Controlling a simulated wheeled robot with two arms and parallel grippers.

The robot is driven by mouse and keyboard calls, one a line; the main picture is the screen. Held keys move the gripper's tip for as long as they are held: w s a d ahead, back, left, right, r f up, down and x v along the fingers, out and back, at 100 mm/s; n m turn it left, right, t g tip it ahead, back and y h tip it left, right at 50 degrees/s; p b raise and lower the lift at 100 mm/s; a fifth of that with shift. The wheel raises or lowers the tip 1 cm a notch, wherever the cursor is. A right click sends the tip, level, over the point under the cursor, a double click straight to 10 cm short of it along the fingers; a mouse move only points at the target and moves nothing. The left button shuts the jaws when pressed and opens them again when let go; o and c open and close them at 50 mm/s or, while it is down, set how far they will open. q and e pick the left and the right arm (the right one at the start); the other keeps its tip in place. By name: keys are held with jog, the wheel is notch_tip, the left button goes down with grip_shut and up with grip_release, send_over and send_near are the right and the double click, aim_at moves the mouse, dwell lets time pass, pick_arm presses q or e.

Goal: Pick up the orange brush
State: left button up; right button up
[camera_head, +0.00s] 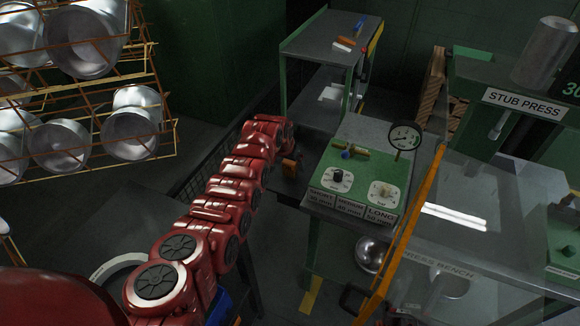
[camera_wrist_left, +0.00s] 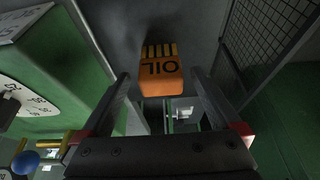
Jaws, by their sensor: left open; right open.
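The orange brush looks to be the orange block (camera_wrist_left: 161,73) marked OIL with dark stripes, in the left wrist view. It lies ahead of my left gripper (camera_wrist_left: 159,76), in line with the gap between the two spread fingers. I cannot make out my right gripper.
A mesh fence (camera_head: 200,178) is on the left.

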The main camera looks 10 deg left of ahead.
pick_arm(q)
jog(key=shift+w+f, duration=0.2)
jog(key=shift+f, duration=0.45)
jog(key=c, duration=1.5)
